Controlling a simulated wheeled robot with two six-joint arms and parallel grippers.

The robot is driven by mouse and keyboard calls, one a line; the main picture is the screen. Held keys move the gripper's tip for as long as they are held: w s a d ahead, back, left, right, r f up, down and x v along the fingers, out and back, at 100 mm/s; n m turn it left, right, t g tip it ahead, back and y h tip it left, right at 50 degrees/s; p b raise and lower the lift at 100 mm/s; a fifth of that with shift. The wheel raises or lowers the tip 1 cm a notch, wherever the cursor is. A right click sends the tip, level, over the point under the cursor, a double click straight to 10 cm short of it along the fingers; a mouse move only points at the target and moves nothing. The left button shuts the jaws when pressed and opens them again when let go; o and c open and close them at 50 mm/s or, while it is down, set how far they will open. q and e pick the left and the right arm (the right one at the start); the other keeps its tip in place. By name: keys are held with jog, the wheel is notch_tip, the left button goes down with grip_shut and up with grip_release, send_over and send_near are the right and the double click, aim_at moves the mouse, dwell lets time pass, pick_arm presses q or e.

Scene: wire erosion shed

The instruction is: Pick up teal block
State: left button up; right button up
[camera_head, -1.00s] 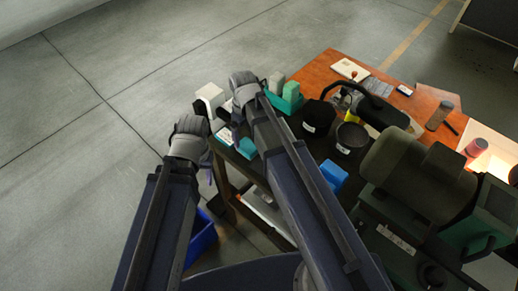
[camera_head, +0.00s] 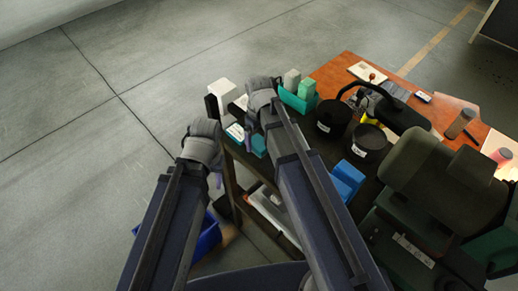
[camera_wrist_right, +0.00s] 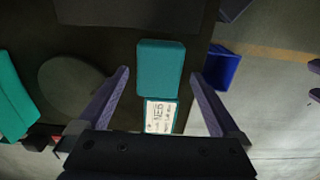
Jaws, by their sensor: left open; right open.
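The teal block (camera_head: 258,145) lies on the dark table top near its left edge, partly hidden by my right arm in the head view. In the right wrist view the teal block (camera_wrist_right: 160,66) is centred between the fingers of my open right gripper (camera_wrist_right: 158,80), with a gap on each side. In the head view the right gripper (camera_head: 246,128) is seen from above, its fingers mostly hidden. My left gripper (camera_head: 216,180) is open and empty, beside the table's left edge, away from the block.
A white-labelled box (camera_wrist_right: 160,116) sits close beside the block. A teal tray (camera_head: 298,103) with upright blocks, black round containers (camera_head: 330,118) and blue blocks (camera_head: 347,178) stand nearby. A blue bin (camera_head: 207,237) is low beside the table. Open floor lies left.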

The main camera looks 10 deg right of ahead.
aim_at(259, 142)
notch_tip(259, 142, down, 3)
jog(key=shift+b, duration=0.95)
pick_arm(q)
notch_tip(259, 142, down, 3)
jog(key=shift+r, duration=0.1)
pick_arm(e)
jog(key=shift+r, duration=0.1)
jog(key=shift+c, duration=0.2)
jog(key=c, duration=1.4)
jog(key=shift+o, duration=0.2)
jog(key=shift+r, duration=0.1)
notch_tip(259, 142, up, 10)
jog(key=p, duration=1)
pick_arm(q)
notch_tip(259, 142, up, 10)
